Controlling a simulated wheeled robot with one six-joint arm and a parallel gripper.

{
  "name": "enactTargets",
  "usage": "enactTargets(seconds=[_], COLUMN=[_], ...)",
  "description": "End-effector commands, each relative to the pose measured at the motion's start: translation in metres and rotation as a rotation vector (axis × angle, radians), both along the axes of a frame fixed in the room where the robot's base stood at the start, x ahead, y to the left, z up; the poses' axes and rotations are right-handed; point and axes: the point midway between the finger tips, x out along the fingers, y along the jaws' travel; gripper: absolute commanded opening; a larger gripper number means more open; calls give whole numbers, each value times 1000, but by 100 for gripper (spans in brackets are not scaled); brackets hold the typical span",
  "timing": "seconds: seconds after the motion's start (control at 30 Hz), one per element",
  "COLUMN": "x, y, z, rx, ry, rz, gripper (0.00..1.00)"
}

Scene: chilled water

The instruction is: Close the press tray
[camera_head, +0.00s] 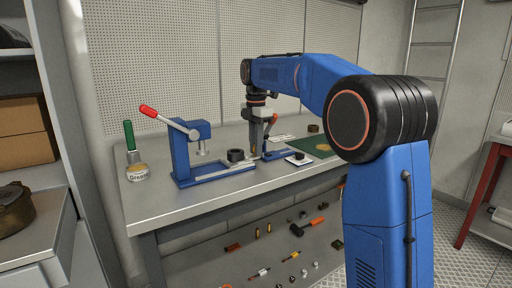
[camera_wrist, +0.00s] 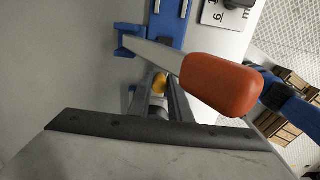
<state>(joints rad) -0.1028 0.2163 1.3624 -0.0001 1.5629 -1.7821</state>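A blue press (camera_head: 183,152) with a red-handled lever stands at the left of the bench. A flat metal tray (camera_head: 222,172) extends from its foot, with a black ring (camera_head: 236,155) near its outer end. My gripper (camera_head: 255,153) points down just right of the ring, close to the bench. A blue fixture (camera_head: 281,154) with an orange-handled lever is beside it. In the wrist view the orange handle (camera_wrist: 222,84) is close by the fingers (camera_wrist: 160,88). A small yellow thing (camera_wrist: 160,82) shows between the fingertips; whether they grip it is unclear.
A grease jar (camera_head: 136,172) with a green-handled brush is at the left end. Bare bench (camera_head: 165,205) runs along the front left.

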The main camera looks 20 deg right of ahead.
Motion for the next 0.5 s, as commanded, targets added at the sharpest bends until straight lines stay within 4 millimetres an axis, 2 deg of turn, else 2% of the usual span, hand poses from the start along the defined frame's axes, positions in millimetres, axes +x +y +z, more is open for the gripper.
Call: enactTargets(seconds=[0.17, 0.5], x=[-3, -25], y=[10, 80], z=[0, 1], rx=[0, 0], ry=[0, -1], rz=[3, 5], gripper=[0, 0])
